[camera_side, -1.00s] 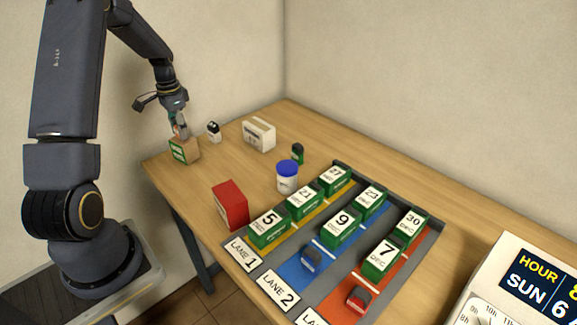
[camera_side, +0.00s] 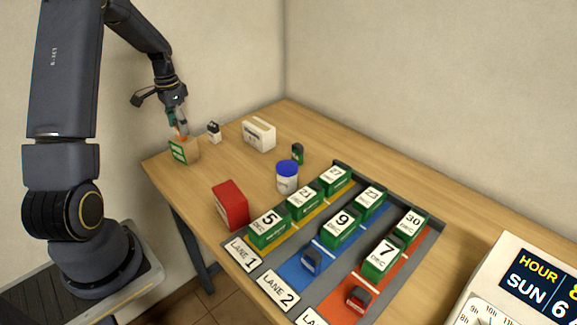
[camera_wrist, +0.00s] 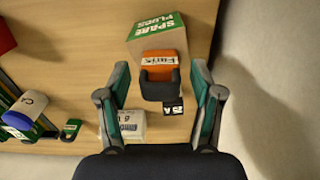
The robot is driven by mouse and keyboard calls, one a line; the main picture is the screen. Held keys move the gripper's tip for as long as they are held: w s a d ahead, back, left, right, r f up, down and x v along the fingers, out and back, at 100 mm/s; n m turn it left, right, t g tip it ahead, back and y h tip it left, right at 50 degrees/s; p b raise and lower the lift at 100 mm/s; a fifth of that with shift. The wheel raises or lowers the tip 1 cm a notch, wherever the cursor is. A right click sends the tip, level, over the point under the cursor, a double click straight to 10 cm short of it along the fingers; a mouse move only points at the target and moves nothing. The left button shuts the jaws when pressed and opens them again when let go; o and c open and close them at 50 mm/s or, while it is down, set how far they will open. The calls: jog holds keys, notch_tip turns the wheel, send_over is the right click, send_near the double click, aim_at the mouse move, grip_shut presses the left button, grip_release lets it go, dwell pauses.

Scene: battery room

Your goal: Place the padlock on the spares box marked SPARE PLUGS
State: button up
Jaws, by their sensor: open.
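The spares box (camera_side: 186,150), brown with a green SPARE PLUGS label, stands at the table's far left corner. The wrist view shows the box (camera_wrist: 150,28) at the top. The padlock (camera_wrist: 160,58) has an orange body with a white label and a dark shackle. It rests on the box top, close to one edge in the wrist view; in the side view only a small orange patch of the padlock (camera_side: 181,136) shows. My gripper (camera_wrist: 161,75) is open, with one finger on each side of the padlock and visible gaps. In the side view my gripper (camera_side: 180,125) is just above the box.
A small black-and-white item (camera_side: 214,132) stands close beside the box, and a white carton (camera_side: 260,135) is further right. A blue-lidded jar (camera_side: 287,177), a red box (camera_side: 230,205) and a lane tray (camera_side: 431,243) of green dated batteries lie nearer.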

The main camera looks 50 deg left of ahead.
jog(key=r, duration=1)
jog(key=shift+w+d+r, duration=0.1)
jog(key=shift+d+r, duration=0.1)
jog(key=shift+r, duration=0.2)
jog(key=s+d+r+t, duration=0.1)
jog(key=d+r, duration=0.2)
jog(key=d, duration=0.5)
jog(key=d+r+t+y, duration=0.1)
jog(key=d+r, duration=0.2)
jog(key=d, duration=0.4)
jog(key=s+d+r+t, duration=0.1)
jog(key=d+r, duration=0.3)
jog(key=d, duration=0.4)
jog(key=s+d+f+t+h, duration=0.1)
jog(key=s+d+f+t, duration=0.1)
jog(key=s+d, duration=0.7)
jog(key=shift+s+d+f+t, duration=0.25)
jog(key=shift+d+f+t, duration=0.1)
jog(key=shift+d, duration=0.45)
